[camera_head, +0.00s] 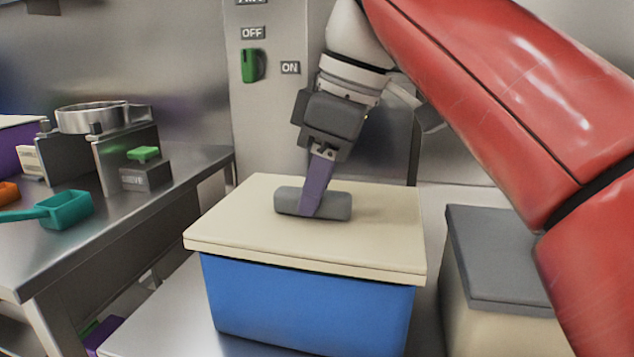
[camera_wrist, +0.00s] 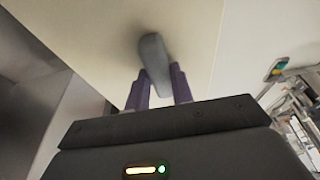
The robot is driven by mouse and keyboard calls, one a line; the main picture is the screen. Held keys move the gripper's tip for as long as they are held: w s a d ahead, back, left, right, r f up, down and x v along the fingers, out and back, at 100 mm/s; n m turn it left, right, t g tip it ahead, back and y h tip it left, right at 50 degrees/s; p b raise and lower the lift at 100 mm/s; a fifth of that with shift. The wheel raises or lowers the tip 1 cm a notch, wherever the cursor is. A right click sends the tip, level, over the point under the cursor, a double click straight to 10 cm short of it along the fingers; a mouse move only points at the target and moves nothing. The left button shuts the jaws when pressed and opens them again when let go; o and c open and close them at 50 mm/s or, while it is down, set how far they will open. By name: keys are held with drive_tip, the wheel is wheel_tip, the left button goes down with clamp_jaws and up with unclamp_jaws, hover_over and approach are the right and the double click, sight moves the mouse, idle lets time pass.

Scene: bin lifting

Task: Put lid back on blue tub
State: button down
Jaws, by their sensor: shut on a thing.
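The blue tub (camera_head: 305,305) stands on a low metal surface in the head view. The cream lid (camera_head: 235,227) lies over the top of the tub, with a thin dark line between its underside and the tub. A grey handle (camera_head: 338,205) runs across the middle of the lid. My gripper (camera_head: 314,205) comes down from above and is shut on this handle. In the wrist view, the purple fingers (camera_wrist: 160,88) stand on both sides of the grey handle (camera_wrist: 152,52), with the cream lid (camera_wrist: 90,40) behind it. Whether the lid is fully seated cannot be told.
A metal table (camera_head: 110,222) at left holds a teal scoop (camera_head: 68,209), a metal ring (camera_head: 90,117) on a stand and a small grey block with a green top. A cream bin with a grey lid (camera_head: 492,250) stands at right. A wall panel with a green switch (camera_head: 252,66) is behind.

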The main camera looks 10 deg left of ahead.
drive_tip(key=shift+f+b, duration=0.4)
drive_tip(key=shift+f, duration=0.4)
idle(1.3)
drive_tip(key=c, duration=1.1)
unclamp_jaws()
drive_tip(key=o, duration=0.5)
drive_tip(key=shift+r+p, duration=1.35)
drive_tip(key=shift+p, duration=0.05)
drive_tip(key=shift+r+p, duration=0.35)
drive_tip(key=shift+r, duration=1.8)
